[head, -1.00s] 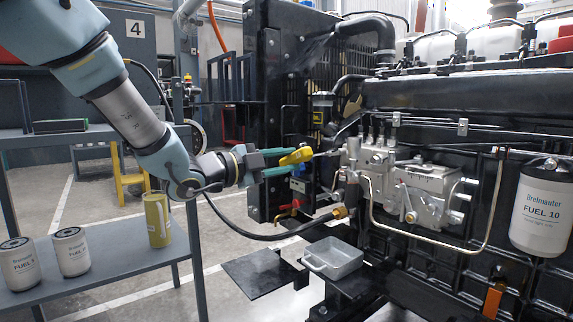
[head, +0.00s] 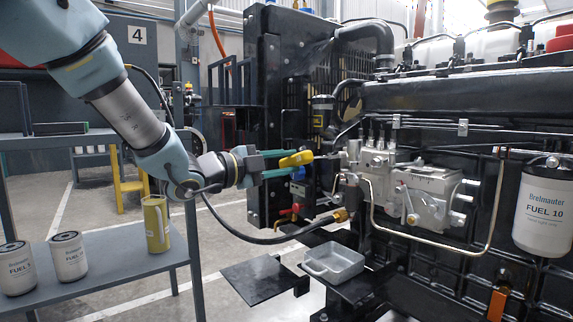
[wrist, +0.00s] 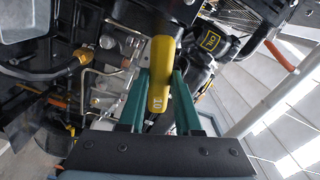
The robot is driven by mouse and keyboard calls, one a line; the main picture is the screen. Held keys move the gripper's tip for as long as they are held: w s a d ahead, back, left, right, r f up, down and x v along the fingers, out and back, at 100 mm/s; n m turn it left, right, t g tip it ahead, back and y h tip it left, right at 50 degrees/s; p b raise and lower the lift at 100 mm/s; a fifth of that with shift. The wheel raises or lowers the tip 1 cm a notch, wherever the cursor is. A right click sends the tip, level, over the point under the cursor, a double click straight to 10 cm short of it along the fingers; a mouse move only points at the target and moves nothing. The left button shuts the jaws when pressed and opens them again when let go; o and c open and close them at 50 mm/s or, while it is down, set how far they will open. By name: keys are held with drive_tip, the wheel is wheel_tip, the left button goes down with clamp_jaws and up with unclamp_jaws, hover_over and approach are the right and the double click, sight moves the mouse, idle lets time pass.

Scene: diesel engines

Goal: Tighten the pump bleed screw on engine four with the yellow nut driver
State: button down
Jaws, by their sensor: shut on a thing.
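The yellow nut driver (head: 296,158) is held by my gripper (head: 288,163), whose green fingers are shut on its handle. Its thin shaft points right, and its tip is at or very near the left end of the grey injection pump (head: 420,195) on the engine. I cannot tell whether it touches. In the wrist view the yellow handle (wrist: 160,75), marked 10, sits between the green fingers (wrist: 158,88) and hides what lies behind it. The bleed screw cannot be made out; the driver's tip and pump fittings are too small to separate.
A grey tray (head: 333,264) is below the pump. A bent metal pipe (head: 430,243) and a white fuel filter (head: 545,205) are on the engine. A bench (head: 120,255) at left holds two filters and a yellow canister (head: 156,222). A wall sign (head: 138,35) reads 4.

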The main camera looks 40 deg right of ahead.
drive_tip(key=shift+a, duration=0.1)
idle(0.3)
drive_tip(key=shift+a, duration=0.85)
drive_tip(key=shift+r+n+p, duration=0.1)
drive_tip(key=shift+n+p, duration=0.2)
drive_tip(key=shift+p, duration=0.15)
drive_tip(key=shift+r+n+p, duration=0.1)
drive_tip(key=shift+n+p, duration=0.5)
drive_tip(key=shift+p, duration=0.2)
drive_tip(key=n+p, duration=0.5)
drive_tip(key=p, duration=0.1)
drive_tip(key=shift+n, duration=0.3)
drive_tip(key=n+p, duration=0.4)
drive_tip(key=shift+p, duration=0.35)
drive_tip(key=n+p, duration=0.3)
drive_tip(key=shift+s+p, duration=0.15)
drive_tip(key=shift+p, duration=0.25)
drive_tip(key=n+p, duration=0.3)
drive_tip(key=n, duration=0.1)
drive_tip(key=shift+p, duration=0.35)
drive_tip(key=shift+f+n+p, duration=0.2)
drive_tip(key=shift+n+p, duration=0.45)
drive_tip(key=shift+n, duration=0.15)
